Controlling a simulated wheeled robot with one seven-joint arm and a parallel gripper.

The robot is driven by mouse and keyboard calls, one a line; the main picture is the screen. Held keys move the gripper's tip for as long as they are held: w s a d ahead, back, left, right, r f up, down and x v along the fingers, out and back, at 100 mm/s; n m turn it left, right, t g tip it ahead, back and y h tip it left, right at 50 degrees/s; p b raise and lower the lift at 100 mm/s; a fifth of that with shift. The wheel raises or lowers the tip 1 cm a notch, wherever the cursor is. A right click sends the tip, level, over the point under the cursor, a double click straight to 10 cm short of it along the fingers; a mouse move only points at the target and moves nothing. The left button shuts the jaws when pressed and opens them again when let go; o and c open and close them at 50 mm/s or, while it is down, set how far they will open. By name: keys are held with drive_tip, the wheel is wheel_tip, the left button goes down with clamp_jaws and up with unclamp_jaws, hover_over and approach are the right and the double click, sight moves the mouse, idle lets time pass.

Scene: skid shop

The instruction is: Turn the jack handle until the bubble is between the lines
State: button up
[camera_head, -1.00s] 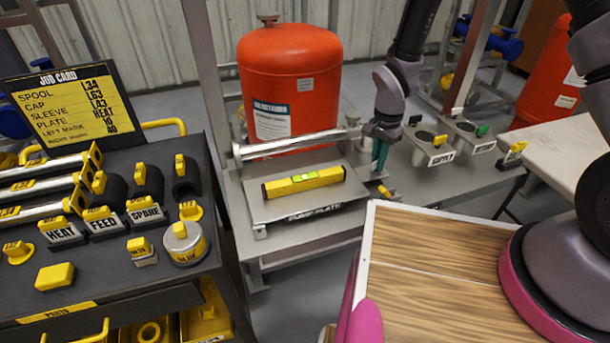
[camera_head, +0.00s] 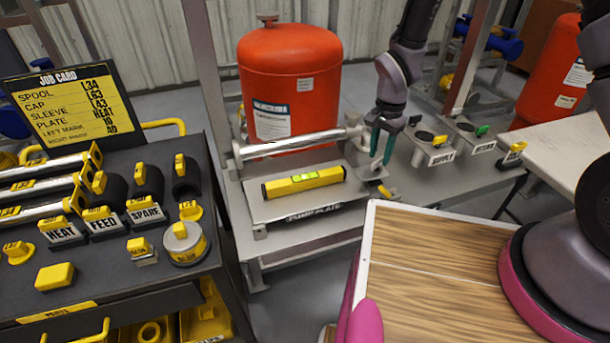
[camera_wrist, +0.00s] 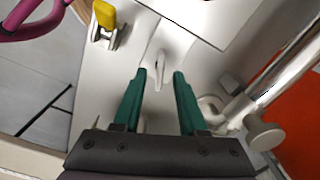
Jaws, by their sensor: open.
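The yellow level (camera_head: 304,181) lies on the grey pump plate (camera_head: 270,208). Its green vial (camera_head: 304,177) faces up, but the bubble and lines are too small to read. A small yellow-gripped part, seemingly the jack handle (camera_head: 386,191), sits just right of the plate. In the wrist view the yellow grip (camera_wrist: 104,14) stands on a metal bracket at upper left, apart from my fingers. My gripper (camera_head: 381,158) points down above the bench at the plate's right end. Its green fingers (camera_wrist: 157,100) are open, with a pale hook-like part (camera_wrist: 160,68) visible between and beyond them.
A shiny pipe (camera_head: 290,143) with an end knob (camera_wrist: 266,135) runs behind the plate, close to my gripper. A red tank (camera_head: 290,85) stands behind. Labelled cup holders (camera_head: 435,150) stand to the right. A dark parts cart (camera_head: 100,265) is at left.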

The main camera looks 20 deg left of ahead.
drive_tip(key=shift+r, duration=2.15)
drive_tip(key=m, duration=0.3)
drive_tip(key=shift+r+m, duration=0.35)
drive_tip(key=shift+m, duration=0.05)
